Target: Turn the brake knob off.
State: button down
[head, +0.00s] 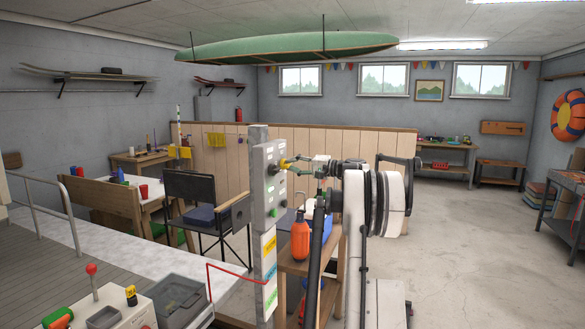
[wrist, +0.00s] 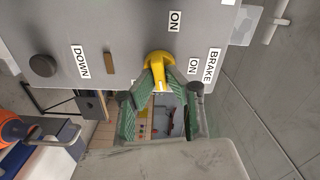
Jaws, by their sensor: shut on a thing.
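The brake knob (wrist: 158,66) is yellow and sits on the grey control panel (wrist: 115,30), beside a label reading BRAKE and labels reading ON. My gripper (wrist: 160,82) has its green-padded fingers closed on the knob's yellow handle, one finger on each side. In the head view the panel (head: 263,190) stands on a grey post, and my gripper (head: 287,163) reaches it from the right at the yellow knob. The exact setting of the knob is hard to read.
A black round knob (wrist: 42,66) and a DOWN label are on the same panel. A wooden stand with an orange bottle (head: 300,238) is close below my arm. A folding chair (head: 205,205) stands left of the post. Open floor lies to the right.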

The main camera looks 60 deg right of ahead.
jog(key=shift+m, duration=1.1)
jog(key=c, duration=1.8)
grip_release()
jog(key=shift+o, duration=0.2)
jog(key=shift+s, duration=0.1)
jog(key=v, duration=1.2)
